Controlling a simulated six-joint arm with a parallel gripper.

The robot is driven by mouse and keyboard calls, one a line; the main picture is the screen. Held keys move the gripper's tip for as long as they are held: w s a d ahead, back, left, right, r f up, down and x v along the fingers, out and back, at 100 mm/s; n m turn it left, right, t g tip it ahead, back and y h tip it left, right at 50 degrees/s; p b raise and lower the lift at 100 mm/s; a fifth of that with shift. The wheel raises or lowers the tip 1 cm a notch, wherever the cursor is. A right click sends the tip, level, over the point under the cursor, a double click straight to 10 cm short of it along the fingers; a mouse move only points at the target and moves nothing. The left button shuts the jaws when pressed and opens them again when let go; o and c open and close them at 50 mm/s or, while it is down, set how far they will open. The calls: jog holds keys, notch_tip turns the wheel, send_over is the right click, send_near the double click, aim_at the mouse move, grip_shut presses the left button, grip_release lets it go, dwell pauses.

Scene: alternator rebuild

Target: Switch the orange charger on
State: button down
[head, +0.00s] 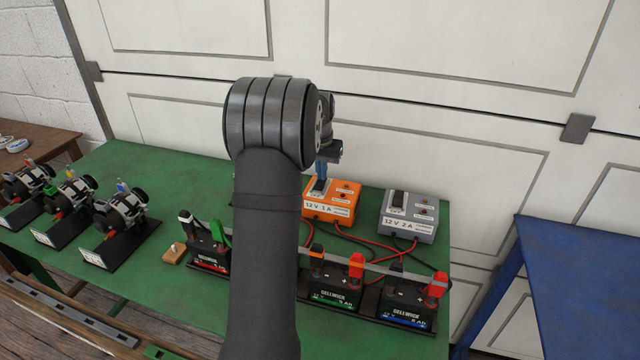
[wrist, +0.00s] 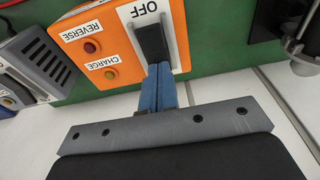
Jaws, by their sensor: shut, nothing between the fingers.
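The orange charger (head: 343,191), labelled 12 V 1 A, stands on the green bench. In the wrist view the charger (wrist: 82,19) shows a black switch (wrist: 152,40) on a white plate, with OFF printed beyond one end. The plate's opposite end is partly hidden by my fingers. My gripper (head: 320,183) points down at the switch. Its blue fingers (wrist: 159,70) are shut together and empty, at the switch end away from OFF. I cannot tell whether they touch it.
A grey charger (head: 424,230) stands close to the right. Several batteries, one with a blue stripe (head: 402,321), stand in front with red and black cables. Alternators (head: 121,212) sit at the left. My arm hides part of the bench. A white panelled wall (head: 430,130) rises behind.

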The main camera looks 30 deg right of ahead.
jog(key=shift+f, duration=0.15)
jog(key=shift+r, duration=3.55)
notch_tip(320, 180, down, 7)
jog(key=shift+f, duration=0.1)
jog(key=shift+r, duration=0.3)
